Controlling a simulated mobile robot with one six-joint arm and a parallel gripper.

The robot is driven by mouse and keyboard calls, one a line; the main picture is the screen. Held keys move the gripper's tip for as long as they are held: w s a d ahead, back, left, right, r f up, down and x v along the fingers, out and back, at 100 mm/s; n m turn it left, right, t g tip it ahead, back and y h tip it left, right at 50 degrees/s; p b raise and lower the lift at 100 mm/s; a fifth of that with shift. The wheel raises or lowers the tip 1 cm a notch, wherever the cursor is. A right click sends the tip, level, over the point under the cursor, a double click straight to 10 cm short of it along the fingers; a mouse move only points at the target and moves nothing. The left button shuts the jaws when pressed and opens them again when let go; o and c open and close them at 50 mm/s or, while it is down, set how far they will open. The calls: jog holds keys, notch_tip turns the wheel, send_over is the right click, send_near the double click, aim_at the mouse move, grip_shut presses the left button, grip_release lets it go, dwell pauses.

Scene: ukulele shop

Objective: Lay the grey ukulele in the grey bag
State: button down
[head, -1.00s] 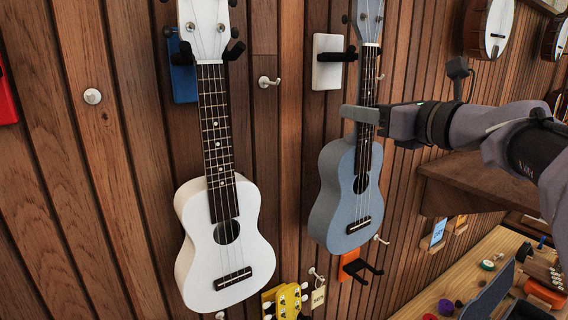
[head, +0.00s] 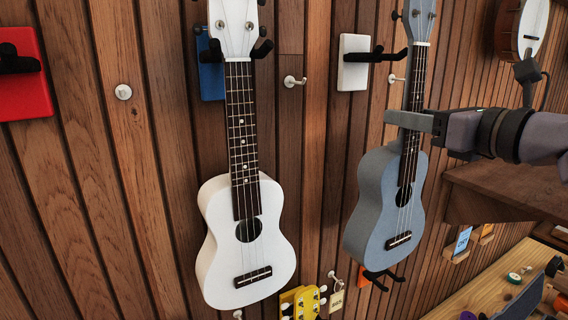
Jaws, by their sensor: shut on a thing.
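The grey ukulele (head: 380,196) is upright on the right in the head view, with its headstock at the top edge. My gripper (head: 408,122) reaches in from the right and is shut on the ukulele's neck just above the body. The ukulele is to the right of the white wall hook and appears clear of it. Its lower end is in front of a black hook with an orange plate. I cannot make out the grey bag for sure; a dark grey shape at the lower right is cut off by the frame.
A white ukulele (head: 247,242) hangs on the left from a hook with a blue plate. A white-plated hook (head: 354,62) shows empty. A wooden shelf (head: 495,192) juts out at the right. Below it, a wooden counter (head: 470,300) carries small items.

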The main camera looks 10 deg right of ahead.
jog(key=shift+v, duration=1.75)
jog(key=shift+f, duration=0.15)
